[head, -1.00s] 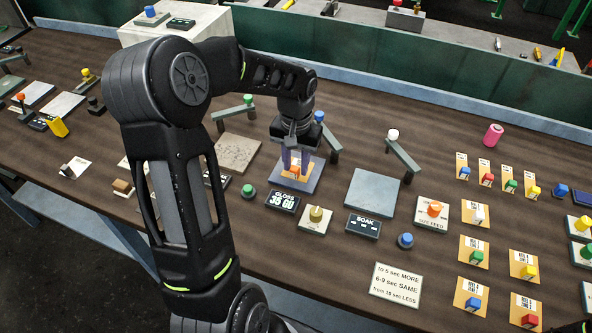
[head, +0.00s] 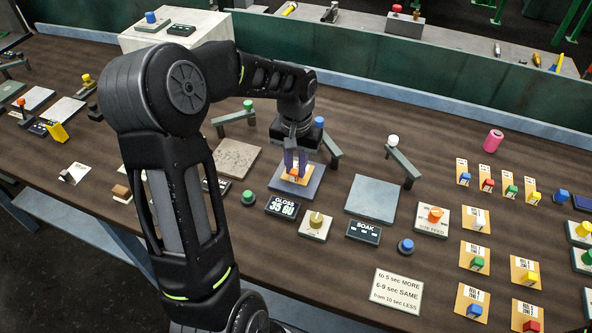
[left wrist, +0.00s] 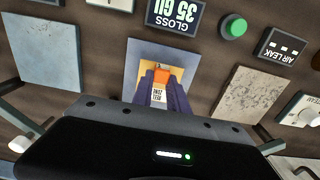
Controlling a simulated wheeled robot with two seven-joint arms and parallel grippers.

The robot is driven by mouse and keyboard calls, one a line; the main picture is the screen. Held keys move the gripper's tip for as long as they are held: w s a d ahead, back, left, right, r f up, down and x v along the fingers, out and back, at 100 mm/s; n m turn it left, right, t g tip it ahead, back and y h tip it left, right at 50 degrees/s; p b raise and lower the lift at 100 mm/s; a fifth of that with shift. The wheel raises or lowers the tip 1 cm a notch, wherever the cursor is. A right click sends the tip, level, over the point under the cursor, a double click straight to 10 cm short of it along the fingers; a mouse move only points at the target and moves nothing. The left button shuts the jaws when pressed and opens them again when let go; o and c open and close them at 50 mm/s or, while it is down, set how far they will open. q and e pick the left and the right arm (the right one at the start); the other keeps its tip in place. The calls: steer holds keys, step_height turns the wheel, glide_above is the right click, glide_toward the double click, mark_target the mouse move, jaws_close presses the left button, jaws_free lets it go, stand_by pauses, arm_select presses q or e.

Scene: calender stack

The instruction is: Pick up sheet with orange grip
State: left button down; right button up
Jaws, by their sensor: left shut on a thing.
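The sheet with the orange grip (head: 284,176) is a small tan card over a blue-grey plate (head: 290,192), behind the GLOSS display. In the left wrist view the orange grip (left wrist: 162,74) stands between my fingers, with a white label below it and the plate (left wrist: 133,56) around the sheet. My left gripper (head: 296,171) points down and is shut on the orange grip. The fingers hide part of the sheet. I cannot tell whether the sheet touches the plate or hangs just above it. My right gripper is not in view.
The GLOSS display (head: 283,207) reads 35 GU. A green button (head: 248,197), a knob on a cream base (head: 316,222) and a bare pale plate (head: 370,199) are close by. A post with a white knob (head: 402,162) stands to the right. Several labelled cards with coloured grips fill the right side.

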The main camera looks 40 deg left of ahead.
arm_select(q)
step_height(320, 180, up, 9)
steer(key=shift+f+b, duration=0.1)
steer(key=shift+b, duration=0.45)
